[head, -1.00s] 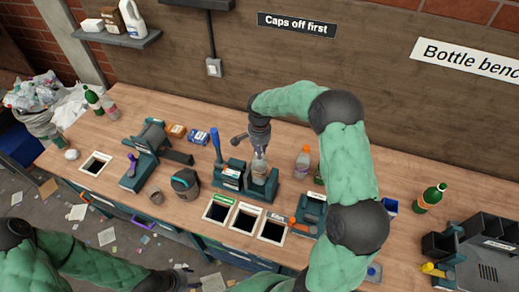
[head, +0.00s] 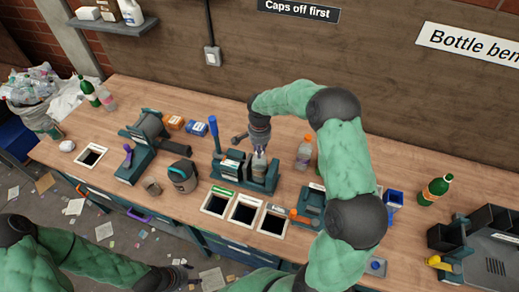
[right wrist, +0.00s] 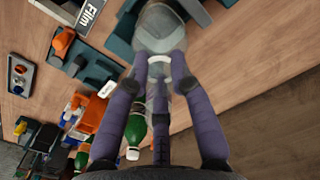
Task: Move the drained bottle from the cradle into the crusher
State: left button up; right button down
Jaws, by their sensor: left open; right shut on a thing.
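A clear bottle (head: 259,165) stands upright in a teal holder with a blue lever (head: 212,127), near the middle of the bench; the holder looks like the cradle (head: 262,186). My right gripper (head: 260,149) comes down from above and is shut on the bottle's neck. The right wrist view shows its purple fingers (right wrist: 160,66) around the neck of the clear bottle (right wrist: 160,32). My left gripper (head: 184,275) is open and empty, low in front of the bench. A teal machine with a purple handle (head: 147,145) stands to the left; I cannot tell if it is the crusher.
A clear bottle with an orange cap (head: 304,155) stands just right of the holder. Three framed openings (head: 244,213) lie in front of it. A dark kettle-like container (head: 183,177) stands to the left. A green bottle (head: 435,190) stands further right.

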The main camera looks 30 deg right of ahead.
dwell(0.4)
jog(key=shift+f+b, duration=0.85)
jog(key=shift+b, duration=0.05)
jog(key=c, duration=1)
grip_release()
jog(key=shift+r, duration=0.1)
notch_tip(320, 180, up, 12)
jog(key=shift+f, duration=0.1)
